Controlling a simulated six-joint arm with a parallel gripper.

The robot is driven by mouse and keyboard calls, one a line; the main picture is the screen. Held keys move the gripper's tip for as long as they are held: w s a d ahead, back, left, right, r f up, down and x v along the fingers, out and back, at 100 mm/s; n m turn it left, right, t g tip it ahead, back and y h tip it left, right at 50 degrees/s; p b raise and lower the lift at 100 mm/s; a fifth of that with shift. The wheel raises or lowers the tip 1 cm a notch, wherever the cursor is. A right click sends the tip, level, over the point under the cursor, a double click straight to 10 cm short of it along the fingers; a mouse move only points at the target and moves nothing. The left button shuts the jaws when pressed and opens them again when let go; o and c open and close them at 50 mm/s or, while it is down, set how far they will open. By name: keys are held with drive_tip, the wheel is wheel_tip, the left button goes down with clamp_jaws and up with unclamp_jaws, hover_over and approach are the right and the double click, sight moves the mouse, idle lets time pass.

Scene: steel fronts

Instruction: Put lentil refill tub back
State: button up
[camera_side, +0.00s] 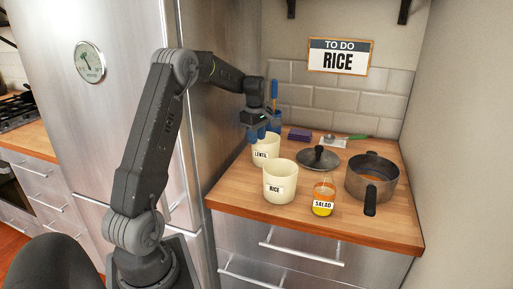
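The lentil tub (271,148) is cream, with a "LENTIL" label on its front. It stands upright on the wooden counter, behind and a little left of the cream rice tub (278,175), labelled "RICE". My gripper (259,132) points down at the rear of the lentil tub's mouth, with blue parts at its fingers. The fingertips overlap the tub's rim in this view; I cannot tell whether they touch it, or how far apart they are. The inside of the lentil tub is mostly hidden.
A glass labelled "SALAD" (323,193), a black lid (318,157) and a grey pot (371,174) stand to the right. A "TO DO RICE" sign (339,57) hangs above.

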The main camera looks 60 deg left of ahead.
wheel_tip(320, 180, up, 6)
drive_tip(key=r, duration=0.1)
drive_tip(key=s+d+r+m+t, duration=0.1)
drive_tip(key=d+r+m, duration=0.2)
drive_tip(key=d, duration=0.4)
drive_tip(key=s+d+r+m, duration=0.1)
drive_tip(key=d+r+m, duration=0.15)
drive_tip(key=d, duration=0.35)
drive_tip(key=s+d+f+m+t, duration=0.3)
drive_tip(key=s+d+m+t, duration=0.1)
drive_tip(key=s+d+m, duration=1.3)
drive_tip(key=s+d, duration=0.1)
drive_tip(key=d, duration=0.3)
drive_tip(key=shift+d, duration=0.4)
